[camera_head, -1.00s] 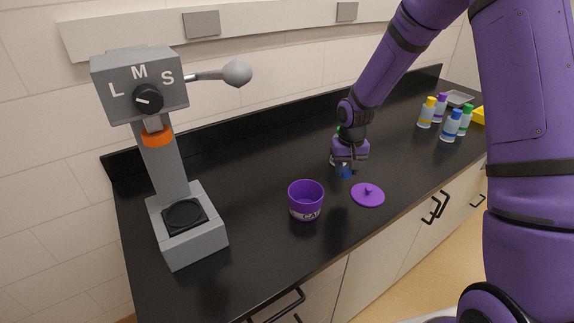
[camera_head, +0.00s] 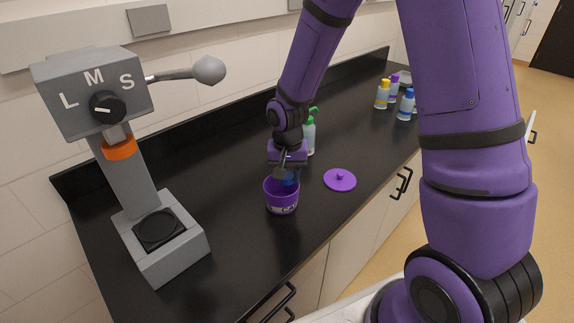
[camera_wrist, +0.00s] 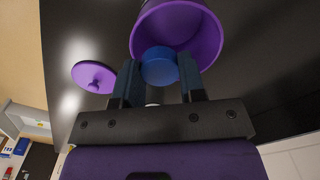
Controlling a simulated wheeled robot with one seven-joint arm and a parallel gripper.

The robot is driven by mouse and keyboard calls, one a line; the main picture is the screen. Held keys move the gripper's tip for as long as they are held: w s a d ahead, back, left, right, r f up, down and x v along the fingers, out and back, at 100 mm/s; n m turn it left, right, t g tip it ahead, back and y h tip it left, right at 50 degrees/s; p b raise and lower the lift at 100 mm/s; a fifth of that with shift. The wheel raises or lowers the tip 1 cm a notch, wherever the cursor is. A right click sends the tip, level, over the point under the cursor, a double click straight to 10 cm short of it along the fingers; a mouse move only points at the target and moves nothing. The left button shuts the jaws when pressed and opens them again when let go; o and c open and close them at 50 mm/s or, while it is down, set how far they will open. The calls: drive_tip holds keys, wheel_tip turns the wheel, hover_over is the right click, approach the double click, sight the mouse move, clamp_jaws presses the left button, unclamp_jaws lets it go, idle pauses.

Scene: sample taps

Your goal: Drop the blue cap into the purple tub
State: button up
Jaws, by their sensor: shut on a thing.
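The blue cap (camera_wrist: 160,66) is held between the two fingers of my gripper (camera_wrist: 158,80) in the wrist view. In the head view the cap (camera_head: 291,179) shows just above the open mouth of the purple tub (camera_head: 281,203), and my gripper (camera_head: 286,172) is over the tub's back rim. The tub also shows in the wrist view (camera_wrist: 207,40), with the cap overlapping its opening. I cannot tell whether the cap is below the rim. The tub stands upright on the black counter.
A purple lid (camera_head: 340,180) lies on the counter right of the tub. A bottle with a green top (camera_head: 309,135) stands behind my gripper. A grey machine with a dial (camera_head: 125,150) stands at left. Several capped bottles (camera_head: 404,103) stand at the back right.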

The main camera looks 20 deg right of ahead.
sight(288, 176)
drive_tip(key=shift+f, duration=0.75)
drive_tip(key=o, duration=1)
drive_tip(key=shift+c, duration=0.2)
wheel_tip(288, 176, up, 10)
drive_tip(key=shift+f, duration=0.1)
drive_tip(key=shift+r, duration=0.5)
